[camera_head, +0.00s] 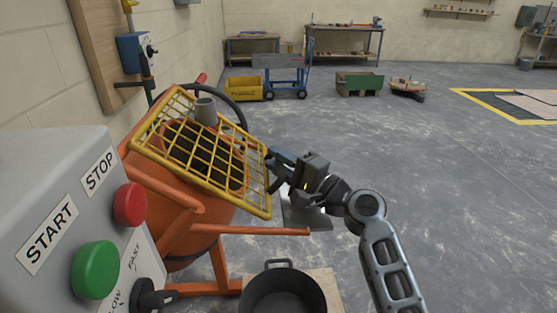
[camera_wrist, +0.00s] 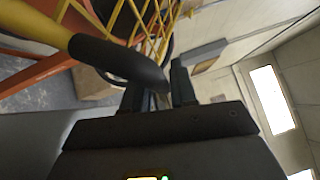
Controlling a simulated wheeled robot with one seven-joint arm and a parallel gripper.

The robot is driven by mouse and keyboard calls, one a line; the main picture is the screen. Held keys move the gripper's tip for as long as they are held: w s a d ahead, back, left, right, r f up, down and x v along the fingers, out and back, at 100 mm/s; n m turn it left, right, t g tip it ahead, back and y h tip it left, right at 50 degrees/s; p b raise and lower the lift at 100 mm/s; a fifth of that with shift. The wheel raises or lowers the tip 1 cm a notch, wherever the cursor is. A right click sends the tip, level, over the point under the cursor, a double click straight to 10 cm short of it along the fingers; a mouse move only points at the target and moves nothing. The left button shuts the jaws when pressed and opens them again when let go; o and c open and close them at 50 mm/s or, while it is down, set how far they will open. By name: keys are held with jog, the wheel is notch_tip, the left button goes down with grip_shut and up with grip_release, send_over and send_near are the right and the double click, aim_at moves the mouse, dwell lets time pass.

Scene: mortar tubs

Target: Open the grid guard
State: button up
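The grid guard (camera_head: 205,150) is a yellow bar lattice lying tilted over the mouth of the orange mixer drum (camera_head: 180,222). Part of its lattice shows at the top of the wrist view (camera_wrist: 130,14). My gripper (camera_head: 274,172) is at the guard's right edge in the head view. In the wrist view, a yellow bar with a black grip (camera_wrist: 115,60) crosses from the left, and its rounded end lies over the left fingertip and reaches the gap. The fingers stand apart. Whether they touch the grip is unclear, and the head view hides the contact behind my gripper.
A grey control box (camera_head: 60,215) with green and red buttons stands close at the left. A black tub (camera_head: 284,292) is on the floor below the mixer. A grey cylindrical piece (camera_head: 205,111) is at the guard's upper edge. The floor to the right is open.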

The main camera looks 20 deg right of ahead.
grip_shut()
dwell(0.3)
